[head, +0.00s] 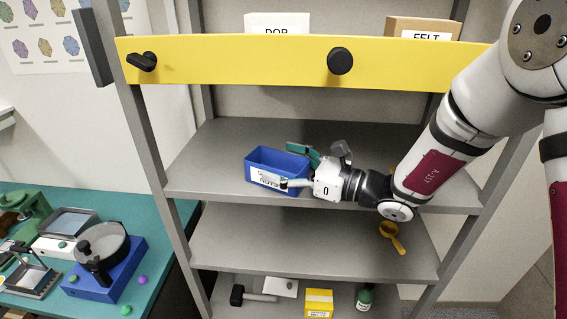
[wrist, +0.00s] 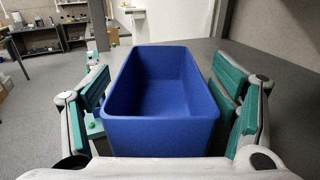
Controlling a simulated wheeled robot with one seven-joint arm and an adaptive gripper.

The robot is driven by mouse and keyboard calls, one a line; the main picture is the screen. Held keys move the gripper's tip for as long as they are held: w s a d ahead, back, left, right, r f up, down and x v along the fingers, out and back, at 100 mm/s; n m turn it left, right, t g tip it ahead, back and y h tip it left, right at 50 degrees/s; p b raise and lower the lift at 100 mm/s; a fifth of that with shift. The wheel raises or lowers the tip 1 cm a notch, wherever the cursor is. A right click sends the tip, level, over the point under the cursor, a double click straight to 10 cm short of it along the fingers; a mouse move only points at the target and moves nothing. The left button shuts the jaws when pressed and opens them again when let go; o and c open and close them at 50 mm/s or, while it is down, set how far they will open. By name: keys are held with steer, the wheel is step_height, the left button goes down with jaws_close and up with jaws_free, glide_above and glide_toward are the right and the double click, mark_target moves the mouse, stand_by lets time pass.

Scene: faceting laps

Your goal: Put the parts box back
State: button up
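The parts box (head: 275,168) is a blue open-topped bin with a white label, partly covered by a finger. It sits upright on the upper grey shelf, near the front edge. In the wrist view the box (wrist: 160,135) is straight ahead and looks empty inside. My gripper (head: 288,166) reaches in from the right, with one finger in front of the box and the other behind it. In the wrist view the teal-padded fingers of my gripper (wrist: 162,85) stand spread on both sides of the box. I cannot tell whether either pad touches it.
A yellow rail (head: 240,62) with black knobs crosses above the shelf (head: 225,140). DOP (head: 277,22) and FELT (head: 422,27) boxes stand behind it. A yellow scoop (head: 392,237) hangs or lies below. A teal workbench (head: 175,240) is left.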

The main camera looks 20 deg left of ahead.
steer(key=shift+r, duration=0.15)
steer(key=shift+d, duration=0.25)
steer(key=d, duration=0.3)
steer(key=s+d+b, duration=0.1)
steer(key=d, duration=0.3)
steer(key=s+d, duration=0.1)
steer(key=d, duration=0.3)
steer(key=shift+d+b, duration=0.2)
steer(key=shift+b, duration=0.15)
